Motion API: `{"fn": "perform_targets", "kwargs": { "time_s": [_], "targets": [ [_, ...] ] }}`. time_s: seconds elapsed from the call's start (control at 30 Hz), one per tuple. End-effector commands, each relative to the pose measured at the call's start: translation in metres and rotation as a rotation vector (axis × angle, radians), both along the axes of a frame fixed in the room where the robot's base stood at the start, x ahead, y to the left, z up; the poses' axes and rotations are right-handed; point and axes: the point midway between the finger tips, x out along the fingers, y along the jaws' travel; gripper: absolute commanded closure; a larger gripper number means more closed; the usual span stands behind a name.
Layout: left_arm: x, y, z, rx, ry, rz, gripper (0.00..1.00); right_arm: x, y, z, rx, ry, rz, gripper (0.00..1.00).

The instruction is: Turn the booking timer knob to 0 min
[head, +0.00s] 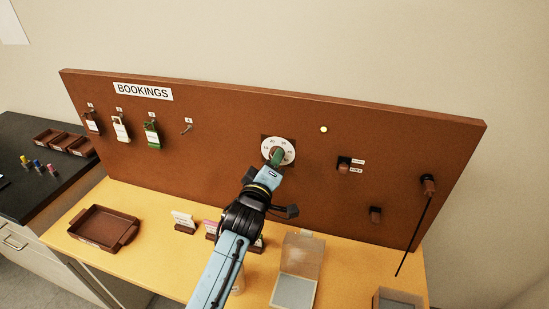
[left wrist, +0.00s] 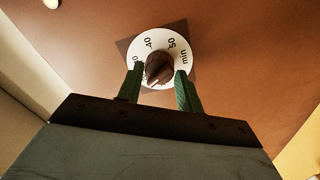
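The booking timer is a white dial (head: 289,153) on the brown board, and it also shows in the left wrist view (left wrist: 175,42). "40", "50" and "min" can be read on it there. Its brown knob (left wrist: 158,68) sits at the dial's centre; I cannot tell surely which mark it points to. My left gripper (head: 277,158) is in front of the dial. In the left wrist view its green fingers (left wrist: 160,73) are apart, one on each side of the knob, with small gaps visible. In the head view the gripper hides the knob. My right gripper is not in view.
The brown board (head: 220,125) stands on a yellow table (head: 150,205). Tags hang from hooks at its left; a small switch (head: 344,163) and a knob with a rod (head: 428,185) are at its right. A brown tray (head: 105,227) and a clear box (head: 300,255) stand below.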

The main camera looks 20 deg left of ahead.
Motion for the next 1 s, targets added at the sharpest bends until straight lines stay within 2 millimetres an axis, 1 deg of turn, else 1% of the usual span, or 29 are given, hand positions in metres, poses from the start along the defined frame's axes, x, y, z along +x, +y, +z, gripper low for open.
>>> {"fn": "perform_targets", "kwargs": {
  "time_s": [0.03, 0.2, 0.27, 0.47, 0.67, 0.87, 0.9, 1.0],
  "targets": [
    [-0.0001, 0.0001, 0.0, 0.0, 0.0, 0.0, 0.71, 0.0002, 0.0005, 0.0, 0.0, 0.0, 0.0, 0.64],
    [-0.0001, 0.0003, -0.0001, 0.001, 0.0, 0.0, 0.93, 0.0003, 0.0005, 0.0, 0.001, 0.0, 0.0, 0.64],
    [-0.0001, 0.0001, 0.0, -0.016, 0.001, 0.0, 0.93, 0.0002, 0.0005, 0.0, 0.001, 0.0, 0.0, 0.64],
    [-0.0001, 0.0002, 0.0, -0.406, 0.013, 0.003, 0.94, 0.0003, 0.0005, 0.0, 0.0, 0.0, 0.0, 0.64],
    [-0.0001, -0.0002, 0.0002, -0.835, 0.027, 0.003, 0.94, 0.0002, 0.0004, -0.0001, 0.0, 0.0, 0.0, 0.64],
    [-0.0001, -0.0003, 0.0005, -1.317, 0.042, 0.004, 0.94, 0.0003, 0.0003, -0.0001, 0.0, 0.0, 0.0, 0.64],
    [-0.0001, 0.0001, 0.0003, -1.432, 0.047, 0.004, 0.93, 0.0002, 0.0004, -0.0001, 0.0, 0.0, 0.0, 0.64],
    [0.0001, -0.0001, 0.0002, -1.588, 0.053, 0.003, 0.94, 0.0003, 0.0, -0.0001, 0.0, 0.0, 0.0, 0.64]
  ]
}}
